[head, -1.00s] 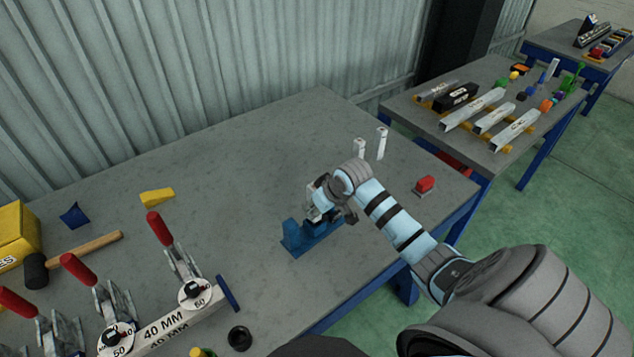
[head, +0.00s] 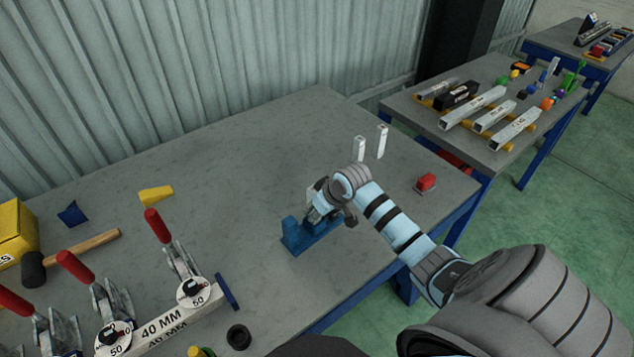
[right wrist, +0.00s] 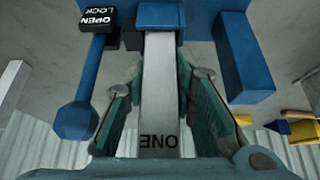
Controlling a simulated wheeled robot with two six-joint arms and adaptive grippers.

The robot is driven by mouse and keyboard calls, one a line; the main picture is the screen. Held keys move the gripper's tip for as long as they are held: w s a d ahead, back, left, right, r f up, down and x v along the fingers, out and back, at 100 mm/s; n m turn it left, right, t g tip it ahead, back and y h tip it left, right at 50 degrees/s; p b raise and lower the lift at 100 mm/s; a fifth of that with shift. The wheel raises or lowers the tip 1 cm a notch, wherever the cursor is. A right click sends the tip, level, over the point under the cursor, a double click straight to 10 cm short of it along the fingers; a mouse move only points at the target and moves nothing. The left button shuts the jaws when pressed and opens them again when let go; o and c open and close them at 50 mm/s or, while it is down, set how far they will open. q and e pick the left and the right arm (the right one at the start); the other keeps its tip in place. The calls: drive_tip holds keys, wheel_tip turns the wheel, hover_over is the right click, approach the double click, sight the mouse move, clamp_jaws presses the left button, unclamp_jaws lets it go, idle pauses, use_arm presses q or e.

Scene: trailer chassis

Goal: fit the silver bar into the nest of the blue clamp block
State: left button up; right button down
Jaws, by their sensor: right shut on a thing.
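The blue clamp block (head: 297,238) stands on the near grey table, with my right gripper (head: 320,207) low over its right part. In the right wrist view, the silver bar (right wrist: 160,100), marked "ONE", lies between the teal finger pads of my right gripper (right wrist: 160,75), which is shut on it. The bar's far end meets the blue clamp block (right wrist: 160,14) at the top of that view. I cannot tell whether it is seated in the nest. My left gripper is not in view.
A toggle-clamp fixture marked "40 MM" (head: 165,330) stands at the front left, near a hammer (head: 85,244). Two white upright pieces (head: 382,141) and a red block (head: 427,181) are on the right. The table behind the clamp block is clear.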

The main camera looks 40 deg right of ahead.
drive_tip(key=shift+f+b, duration=0.4)
drive_tip(key=shift+f, duration=0.5)
drive_tip(key=c, duration=1.2)
unclamp_jaws()
drive_tip(key=shift+c, duration=0.2)
drive_tip(key=v, duration=1.2)
